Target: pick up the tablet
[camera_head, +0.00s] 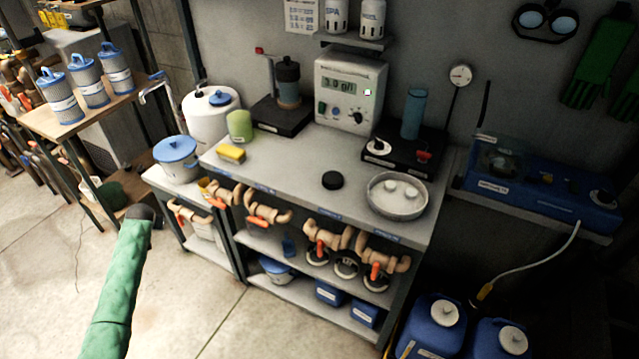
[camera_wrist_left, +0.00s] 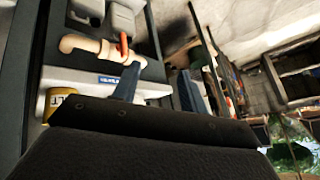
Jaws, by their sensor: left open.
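Two small white round tablets (camera_head: 391,186) (camera_head: 411,191) lie in a round metal dish (camera_head: 398,211) at the right front of the grey workbench. My left arm's green sleeve comes in from the lower left in the head view, with a dark end left of the bench; its fingers cannot be made out there. In the left wrist view my left gripper (camera_wrist_left: 159,74) is open, with its two blue-grey fingers apart and nothing between them. The tablets are not in the wrist view. My right gripper is not in view.
A black puck (camera_head: 332,180) sits left of the dish, and a yellow sponge (camera_head: 231,154) and green cup (camera_head: 240,125) at the bench's left. Valve pipes (camera_head: 327,238) with orange handles fill the shelf below. The bench top between sponge and puck is clear.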

